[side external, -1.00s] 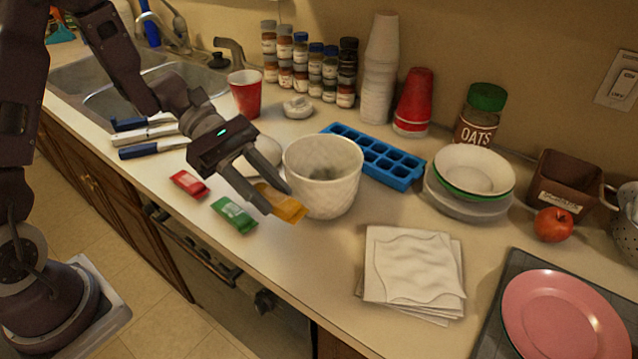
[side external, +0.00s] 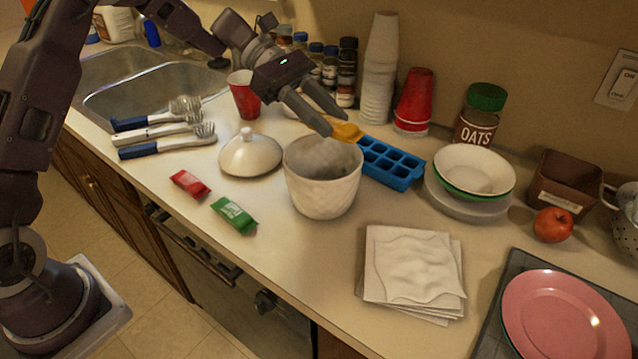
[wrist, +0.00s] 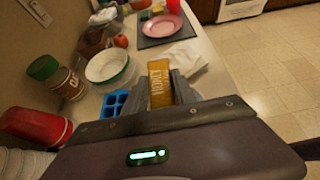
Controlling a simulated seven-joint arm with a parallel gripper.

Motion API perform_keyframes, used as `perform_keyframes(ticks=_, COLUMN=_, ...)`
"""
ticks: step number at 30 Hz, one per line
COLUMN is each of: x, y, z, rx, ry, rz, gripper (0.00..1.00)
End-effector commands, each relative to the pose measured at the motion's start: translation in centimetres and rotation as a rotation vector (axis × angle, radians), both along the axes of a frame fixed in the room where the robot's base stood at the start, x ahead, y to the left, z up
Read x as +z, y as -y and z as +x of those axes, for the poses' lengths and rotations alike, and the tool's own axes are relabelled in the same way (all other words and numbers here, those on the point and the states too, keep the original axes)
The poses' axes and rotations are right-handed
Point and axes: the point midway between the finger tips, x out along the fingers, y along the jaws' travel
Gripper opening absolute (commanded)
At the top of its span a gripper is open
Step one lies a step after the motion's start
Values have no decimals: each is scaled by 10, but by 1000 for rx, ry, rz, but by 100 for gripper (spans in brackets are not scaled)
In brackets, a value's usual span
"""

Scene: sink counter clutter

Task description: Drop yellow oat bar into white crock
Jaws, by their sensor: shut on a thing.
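The yellow oat bar (side external: 347,131) is held between the fingertips of my gripper (side external: 328,122). In the side view it is above the back rim of the white crock (side external: 322,186), in front of the blue ice tray. The crock stands upright and open on the counter, its lid beside it. In the wrist view the yellow bar (wrist: 159,84) stands up between the fingers of my gripper (wrist: 160,90), with lettering on its wrapper. The crock is mostly hidden behind my gripper in that view.
A white lid (side external: 250,156), a red bar (side external: 190,184) and a green bar (side external: 234,214) lie left of the crock. A blue ice tray (side external: 393,165), white cups (side external: 380,70) and spice jars (side external: 347,72) stand behind. Napkins (side external: 413,270) lie front right.

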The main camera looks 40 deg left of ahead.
Motion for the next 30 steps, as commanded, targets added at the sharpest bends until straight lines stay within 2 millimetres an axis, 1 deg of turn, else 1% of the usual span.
perform_keyframes(ticks=3, x=-7, y=0, z=0, rx=0, ry=-1, rz=0, gripper=0)
perform_keyframes(ticks=10, x=-8, y=0, z=0, rx=1, ry=0, rz=1, gripper=0)
perform_keyframes(ticks=11, x=-8, y=0, z=0, rx=1, ry=0, rz=1, gripper=34)
perform_keyframes(ticks=12, x=-8, y=0, z=0, rx=1, ry=0, rz=1, gripper=42)
perform_keyframes(ticks=14, x=-8, y=0, z=0, rx=1, ry=0, rz=1, gripper=54)
perform_keyframes(ticks=15, x=-8, y=0, z=0, rx=1, ry=0, rz=1, gripper=57)
perform_keyframes(ticks=22, x=-8, y=0, z=0, rx=1, ry=0, rz=1, gripper=57)
perform_keyframes(ticks=24, x=-7, y=-3, z=0, rx=2, ry=1, rz=0, gripper=57)
perform_keyframes(ticks=26, x=-3, y=-11, z=1, rx=4, ry=2, rz=0, gripper=57)
perform_keyframes(ticks=30, x=12, y=-38, z=1, rx=5, ry=4, rz=2, gripper=57)
